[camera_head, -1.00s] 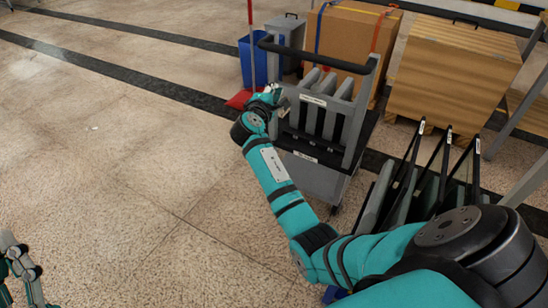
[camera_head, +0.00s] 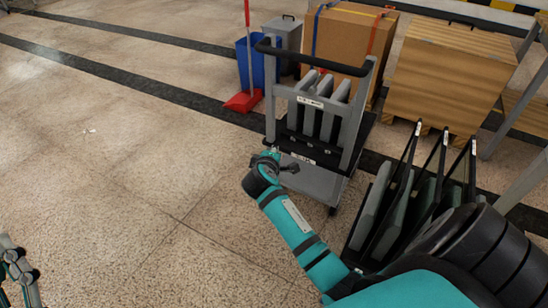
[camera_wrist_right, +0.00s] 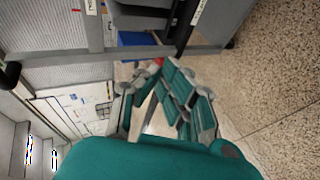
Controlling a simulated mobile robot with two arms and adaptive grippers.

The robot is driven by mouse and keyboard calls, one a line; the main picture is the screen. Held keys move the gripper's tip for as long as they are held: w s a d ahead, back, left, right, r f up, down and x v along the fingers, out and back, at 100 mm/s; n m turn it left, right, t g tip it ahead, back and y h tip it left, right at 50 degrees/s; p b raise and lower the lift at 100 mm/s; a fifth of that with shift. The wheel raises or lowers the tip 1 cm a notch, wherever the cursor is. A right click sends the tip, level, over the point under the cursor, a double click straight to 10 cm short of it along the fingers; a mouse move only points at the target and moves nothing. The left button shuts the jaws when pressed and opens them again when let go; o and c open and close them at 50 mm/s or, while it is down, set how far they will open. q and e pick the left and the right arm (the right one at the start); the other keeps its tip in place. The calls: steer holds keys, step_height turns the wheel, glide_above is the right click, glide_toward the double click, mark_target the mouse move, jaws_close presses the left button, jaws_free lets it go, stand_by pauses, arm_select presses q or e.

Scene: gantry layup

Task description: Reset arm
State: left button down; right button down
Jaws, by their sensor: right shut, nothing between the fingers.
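My right arm, teal and black, comes in from the lower right of the head view. Its gripper (camera_head: 283,163) is in front of the grey cart and partly hidden by the wrist. In the right wrist view the teal and grey fingers of this gripper (camera_wrist_right: 158,72) angle in toward each other with nothing held between them. My left gripper (camera_head: 20,272) shows only in part at the lower left edge of the head view, over the floor; its jaw state is unclear.
A grey cart (camera_head: 346,133) holding upright panels stands just beyond my right gripper. A rack of dark-framed panels (camera_head: 402,190) is right of my arm. Behind are a blue bin (camera_head: 252,62), red dustpan (camera_head: 243,101), cardboard box (camera_head: 345,40) and wooden crate (camera_head: 445,75). The left floor is clear.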

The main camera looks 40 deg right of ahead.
steer(key=shift+s+a+f, duration=0.25)
steer(key=shift+s+f, duration=0.15)
steer(key=shift+f, duration=0.05)
stand_by(0.3)
